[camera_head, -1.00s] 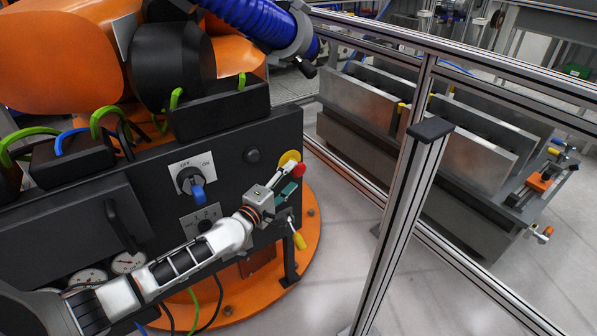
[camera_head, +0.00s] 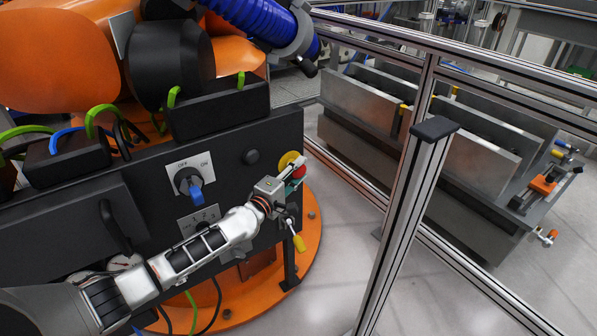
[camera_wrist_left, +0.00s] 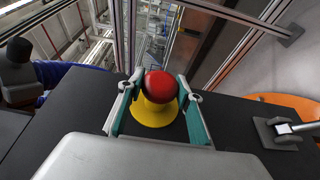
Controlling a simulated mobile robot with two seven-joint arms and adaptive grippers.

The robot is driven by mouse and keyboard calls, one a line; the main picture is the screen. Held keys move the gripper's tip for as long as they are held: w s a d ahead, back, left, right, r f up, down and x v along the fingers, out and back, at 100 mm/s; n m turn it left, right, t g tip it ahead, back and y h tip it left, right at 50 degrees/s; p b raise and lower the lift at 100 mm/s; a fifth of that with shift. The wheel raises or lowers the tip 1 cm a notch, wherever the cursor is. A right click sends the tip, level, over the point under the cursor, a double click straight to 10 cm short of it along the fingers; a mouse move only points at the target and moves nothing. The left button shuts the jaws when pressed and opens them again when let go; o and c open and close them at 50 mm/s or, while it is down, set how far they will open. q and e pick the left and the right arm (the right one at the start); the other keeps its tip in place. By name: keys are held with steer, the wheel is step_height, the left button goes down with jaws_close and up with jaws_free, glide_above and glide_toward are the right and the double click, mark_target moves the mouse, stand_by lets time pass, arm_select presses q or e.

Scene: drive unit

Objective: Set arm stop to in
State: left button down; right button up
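The arm stop is a red mushroom button (camera_head: 299,172) on a yellow base (camera_head: 287,158) at the right end of the dark cabinet front. In the left wrist view the red button (camera_wrist_left: 160,86) stands in the middle above its yellow base (camera_wrist_left: 155,113). My left gripper (camera_wrist_left: 157,100) is open, with one green-padded finger on each side of the button and visible gaps between. In the head view my left gripper (camera_head: 291,180) covers part of the button and base. I cannot tell how far the button is pressed. My right gripper is not in view.
The cabinet carries an off/on rotary switch (camera_head: 190,182), a black knob (camera_head: 251,156) and a numbered selector (camera_head: 203,218). A yellow-tipped lever (camera_head: 299,242) hangs just below my left gripper. A metal fence post (camera_head: 402,215) stands to the right, with open floor between.

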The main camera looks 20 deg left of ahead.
arm_select(q)
steer(key=shift+w+a+f, duration=0.1)
steer(key=shift+w+a, duration=0.35)
steer(key=shift+a, duration=0.2)
steer(key=c, duration=1.4)
jaws_free()
steer(key=shift+w, duration=0.1)
steer(key=v, duration=1.2)
